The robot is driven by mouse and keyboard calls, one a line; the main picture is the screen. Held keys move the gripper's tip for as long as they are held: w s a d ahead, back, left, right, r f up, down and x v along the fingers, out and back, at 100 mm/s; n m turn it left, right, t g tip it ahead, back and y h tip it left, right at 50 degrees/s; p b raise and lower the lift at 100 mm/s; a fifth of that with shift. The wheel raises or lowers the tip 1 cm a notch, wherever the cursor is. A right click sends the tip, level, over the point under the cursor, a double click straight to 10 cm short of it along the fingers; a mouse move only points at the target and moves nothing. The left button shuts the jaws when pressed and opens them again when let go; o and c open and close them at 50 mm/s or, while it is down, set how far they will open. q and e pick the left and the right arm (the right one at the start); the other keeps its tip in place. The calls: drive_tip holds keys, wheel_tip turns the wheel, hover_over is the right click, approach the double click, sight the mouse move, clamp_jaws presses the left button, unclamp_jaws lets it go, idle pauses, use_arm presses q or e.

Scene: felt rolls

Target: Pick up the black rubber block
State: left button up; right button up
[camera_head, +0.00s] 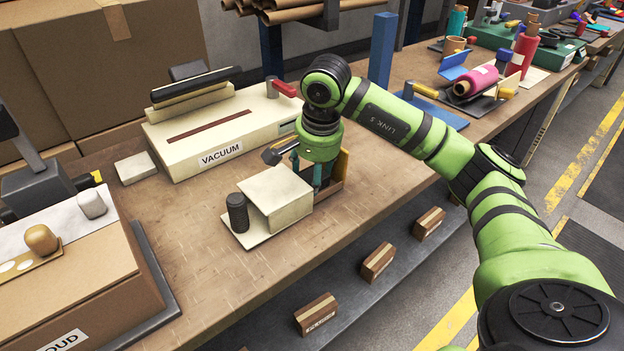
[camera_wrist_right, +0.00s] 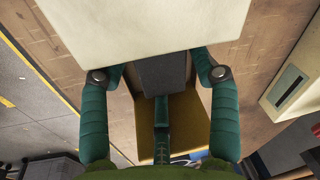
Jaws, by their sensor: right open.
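My right gripper (camera_head: 308,178) points down over the bench beside a cream block; its fingers are partly hidden there. In the right wrist view the gripper (camera_wrist_right: 162,75) is open, with one teal finger on each side of a dark grey block (camera_wrist_right: 164,76), which looks like the black rubber block. The far end of this block is hidden behind a cream block (camera_wrist_right: 145,25). I cannot tell whether the fingers touch it. In the head view a dark block-like piece (camera_head: 279,150) shows just left of the gripper; I cannot tell if it is the same thing. My left gripper is not in view.
The cream block (camera_head: 275,194) and a black cylinder (camera_head: 237,212) stand on a pale plate (camera_head: 246,236) close to my gripper. A cream vacuum unit (camera_head: 219,132) is behind.

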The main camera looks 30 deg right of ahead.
drive_tip(key=c, duration=0.6)
wheel_tip(320, 180, up, 9)
drive_tip(key=shift+r+p, duration=0.15)
drive_tip(key=shift+p, duration=0.25)
drive_tip(key=shift+r, duration=0.4)
drive_tip(key=o, duration=0.3)
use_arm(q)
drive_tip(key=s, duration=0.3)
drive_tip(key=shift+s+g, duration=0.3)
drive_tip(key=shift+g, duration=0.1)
use_arm(e)
drive_tip(key=c, duration=0.9)
